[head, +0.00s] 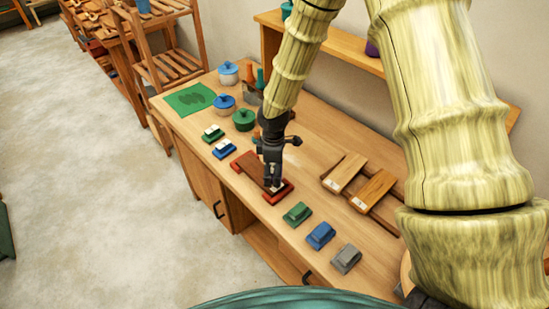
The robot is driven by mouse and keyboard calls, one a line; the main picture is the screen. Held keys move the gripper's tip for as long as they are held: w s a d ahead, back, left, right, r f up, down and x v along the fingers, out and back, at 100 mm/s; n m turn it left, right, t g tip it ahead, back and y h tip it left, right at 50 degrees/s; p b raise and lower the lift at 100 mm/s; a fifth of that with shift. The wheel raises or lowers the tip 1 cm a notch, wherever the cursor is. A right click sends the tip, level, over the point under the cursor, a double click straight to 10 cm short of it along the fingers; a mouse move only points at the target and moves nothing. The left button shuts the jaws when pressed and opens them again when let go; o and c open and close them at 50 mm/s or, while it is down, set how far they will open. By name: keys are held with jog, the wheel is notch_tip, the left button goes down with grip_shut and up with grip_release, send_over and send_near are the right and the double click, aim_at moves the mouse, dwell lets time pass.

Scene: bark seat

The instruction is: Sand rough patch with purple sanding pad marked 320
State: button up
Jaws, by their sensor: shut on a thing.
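A brown wooden board (246,167) lies in a red holder (285,197) in the middle of the bench. My gripper (274,184) points down over the board's near right end. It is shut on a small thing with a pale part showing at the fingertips. The fingers hide most of this thing, so I cannot read a mark or make out its colour. I cannot tell whether it touches the board. A green pad with a white top (213,133) and a blue pad with a white top (223,149) lie left of the holder. The rough patch is not discernible.
Green (297,214), blue (320,236) and grey (346,259) blocks lie in a row on the bench (245,207), right of the holder. Two wooden panels (375,188) lie behind them. Lidded pots (243,120) and a green mat (190,99) are at the far left.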

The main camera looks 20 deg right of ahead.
notch_tip(320, 180, up, 2)
jog(key=shift+a+r+p, duration=0.1)
jog(key=shift+p, duration=0.45)
jog(key=shift+r+p, duration=0.8)
jog(key=shift+r, duration=0.2)
